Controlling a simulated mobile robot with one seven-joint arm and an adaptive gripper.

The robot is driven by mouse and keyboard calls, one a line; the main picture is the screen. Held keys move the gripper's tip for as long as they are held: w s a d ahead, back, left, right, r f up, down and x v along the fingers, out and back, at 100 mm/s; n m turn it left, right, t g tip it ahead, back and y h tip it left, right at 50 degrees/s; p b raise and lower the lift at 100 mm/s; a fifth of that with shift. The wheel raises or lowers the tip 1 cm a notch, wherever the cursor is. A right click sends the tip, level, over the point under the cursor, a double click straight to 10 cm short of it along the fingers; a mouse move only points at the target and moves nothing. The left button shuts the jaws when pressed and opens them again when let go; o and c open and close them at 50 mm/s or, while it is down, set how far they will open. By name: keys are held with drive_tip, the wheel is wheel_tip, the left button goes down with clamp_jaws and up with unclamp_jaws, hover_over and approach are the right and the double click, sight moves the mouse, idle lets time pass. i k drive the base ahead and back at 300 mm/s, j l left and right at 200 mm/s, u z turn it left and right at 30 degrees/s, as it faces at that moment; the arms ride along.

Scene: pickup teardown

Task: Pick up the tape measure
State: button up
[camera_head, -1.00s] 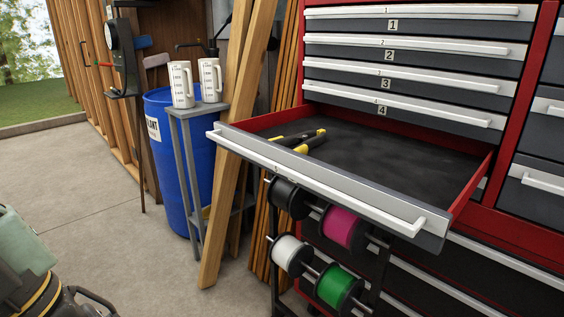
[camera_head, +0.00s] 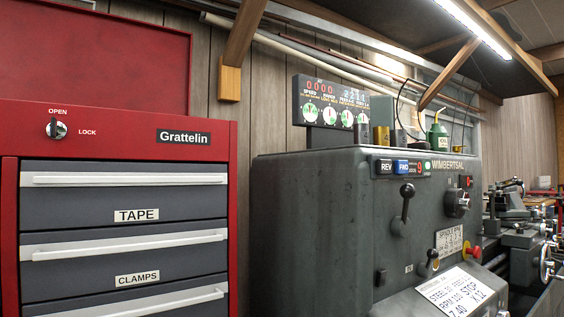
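No tape measure is in sight in the head view. A drawer labelled TAPE (camera_head: 125,195) is in the red tool cabinet at the left, and it is closed. My gripper is not in view.
Below it is a closed CLAMPS drawer (camera_head: 125,262). The red cabinet (camera_head: 195,112) has an OPEN/LOCK switch (camera_head: 54,128) on its top panel. A large grey lathe (camera_head: 310,215) stands right of the cabinet. A wooden brace (camera_head: 240,45) and a lit tube lamp (camera_head: 475,25) hang above.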

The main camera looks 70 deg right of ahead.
sight(425, 146)
drive_tip(key=z, duration=2.9)
